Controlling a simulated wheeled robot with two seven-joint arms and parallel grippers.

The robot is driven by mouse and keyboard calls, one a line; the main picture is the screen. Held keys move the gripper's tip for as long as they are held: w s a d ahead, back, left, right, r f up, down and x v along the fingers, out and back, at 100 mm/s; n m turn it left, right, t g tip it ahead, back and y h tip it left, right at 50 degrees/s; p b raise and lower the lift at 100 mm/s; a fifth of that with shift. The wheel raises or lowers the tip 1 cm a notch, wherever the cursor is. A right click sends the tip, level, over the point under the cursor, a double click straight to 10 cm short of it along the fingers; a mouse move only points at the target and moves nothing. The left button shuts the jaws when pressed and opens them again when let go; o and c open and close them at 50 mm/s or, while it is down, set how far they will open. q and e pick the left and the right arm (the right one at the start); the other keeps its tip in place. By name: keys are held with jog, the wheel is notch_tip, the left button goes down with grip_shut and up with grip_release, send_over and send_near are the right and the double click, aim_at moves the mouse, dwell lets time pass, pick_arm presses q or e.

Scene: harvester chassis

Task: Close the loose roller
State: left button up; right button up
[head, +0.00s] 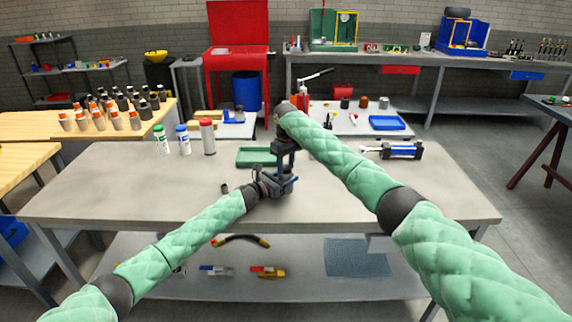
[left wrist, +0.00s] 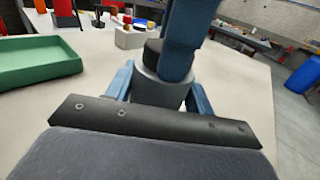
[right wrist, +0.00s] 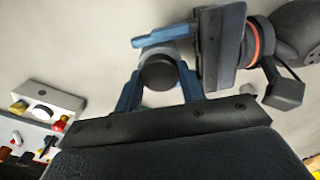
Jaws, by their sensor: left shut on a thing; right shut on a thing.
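The roller shows as a short grey cylinder (left wrist: 158,91) with a black end part (left wrist: 153,52), upright between both grippers above the table. Its black end faces the camera in the right wrist view (right wrist: 157,72). My left gripper (head: 277,184) is shut around the grey body from the side. My right gripper (head: 286,172) comes from above and is shut on the roller's black end. The fingers hide much of it, and I cannot tell whether a gap stays between the two parts. In the head view the grippers cover the roller.
A green tray (head: 256,157) lies just behind the grippers. A small dark cylinder (head: 224,188) stands to their left. Bottles with green (head: 160,139), blue (head: 183,139) and red caps (head: 207,136) stand at the back left. A blue and black device (head: 402,150) lies at the right. The front right tabletop is clear.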

pick_arm(q)
jog(key=shift+s+r, duration=0.1)
pick_arm(e)
jog(key=shift+s+d+f, duration=0.1)
jog(key=shift+f, duration=0.4)
dwell(0.3)
jog(key=o, duration=0.7)
pick_arm(q)
jog(key=shift+d, duration=0.1)
pick_arm(e)
jog(key=shift+f, duration=0.1)
pick_arm(q)
jog(key=shift+r, duration=0.15)
pick_arm(e)
jog(key=shift+d+f, duration=0.1)
pick_arm(q)
jog(key=shift+f, duration=0.2)
pick_arm(e)
notch_tip(320, 180, up, 4)
jog(key=shift+f, duration=0.25)
jog(key=shift+a+r, duration=0.2)
jog(key=shift+r, duration=0.35)
jog(key=c, duration=0.7)
pick_arm(q)
jog(key=shift+f, duration=0.1)
pick_arm(e)
jog(key=shift+f, duration=0.9)
